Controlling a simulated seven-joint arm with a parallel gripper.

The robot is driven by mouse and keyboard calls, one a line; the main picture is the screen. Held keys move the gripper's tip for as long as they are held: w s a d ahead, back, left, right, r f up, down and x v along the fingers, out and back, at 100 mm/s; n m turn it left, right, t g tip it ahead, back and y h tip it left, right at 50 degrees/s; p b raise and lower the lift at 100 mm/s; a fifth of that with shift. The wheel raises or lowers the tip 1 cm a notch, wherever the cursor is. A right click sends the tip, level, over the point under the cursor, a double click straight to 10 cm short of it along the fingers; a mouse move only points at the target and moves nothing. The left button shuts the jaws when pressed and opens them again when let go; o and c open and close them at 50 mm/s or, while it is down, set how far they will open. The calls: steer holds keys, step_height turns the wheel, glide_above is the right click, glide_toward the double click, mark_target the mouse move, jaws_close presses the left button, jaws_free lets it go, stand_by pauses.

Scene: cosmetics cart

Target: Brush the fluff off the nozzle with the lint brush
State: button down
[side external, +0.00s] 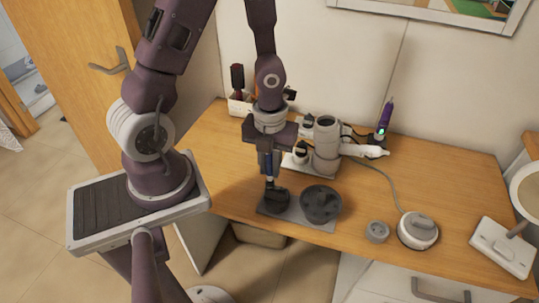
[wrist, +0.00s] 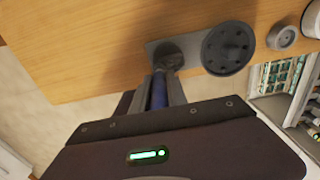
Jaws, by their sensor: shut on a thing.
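My gripper (side external: 269,172) is shut on the blue handle of the lint brush (wrist: 158,92), which points down. The brush's lower end meets a dark, rough piece (side external: 277,200) at the left of a flat grey tray (side external: 302,222). I cannot tell whether this piece is the brush head or a holder around it. A dark grey round nozzle (side external: 321,203) with several knobs or holes in its face sits on the tray's right part. It also shows in the wrist view (wrist: 228,48), right of the brush and apart from it. Fluff cannot be made out clearly.
A grey-white hair-dryer stand (side external: 326,145) with cables stands behind the tray, close to my gripper. A small round grey pot (side external: 377,231) and a round white device (side external: 418,230) are to the right. The wooden tabletop (side external: 225,165) is clear at the left.

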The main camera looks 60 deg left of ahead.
steer(key=shift+w+d+r, duration=0.4)
steer(key=shift+w+d, duration=0.2)
steer(key=shift+w+d+f, duration=0.35)
steer(key=shift+w+d, duration=0.45)
steer(key=shift+d, duration=0.05)
steer(key=shift+s+a, duration=0.2)
steer(key=shift+a, duration=0.05)
steer(key=shift+s+a, duration=1.25)
steer(key=shift+a, duration=0.05)
steer(key=shift+r, duration=4.05)
